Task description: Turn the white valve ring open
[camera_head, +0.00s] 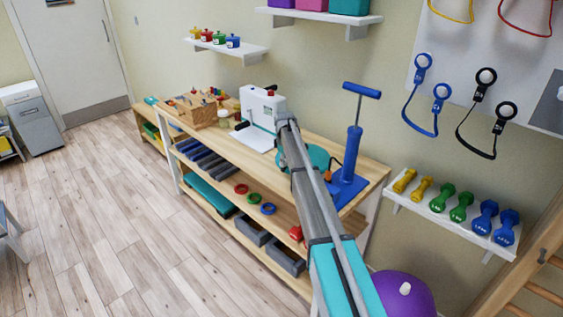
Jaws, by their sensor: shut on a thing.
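My arm reaches from the bottom of the picture up over the wooden bench, and my gripper (285,124) is at its far end. The arm and wrist block most of my gripper and the thing it is shut on. I cannot make out the white valve ring; it may be hidden there. A teal round piece (318,159) shows on either side of the arm above the bench top. A white upright device (259,107) on a white base stands just left of my gripper. A blue hand pump (352,155) stands upright to the right.
The wooden bench (355,219) carries a wooden block set (196,110) at its far end, with rings and rolls on lower shelves. A purple ball (400,302) lies near my arm at the bottom. Dumbbells fill a white wall shelf (446,222).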

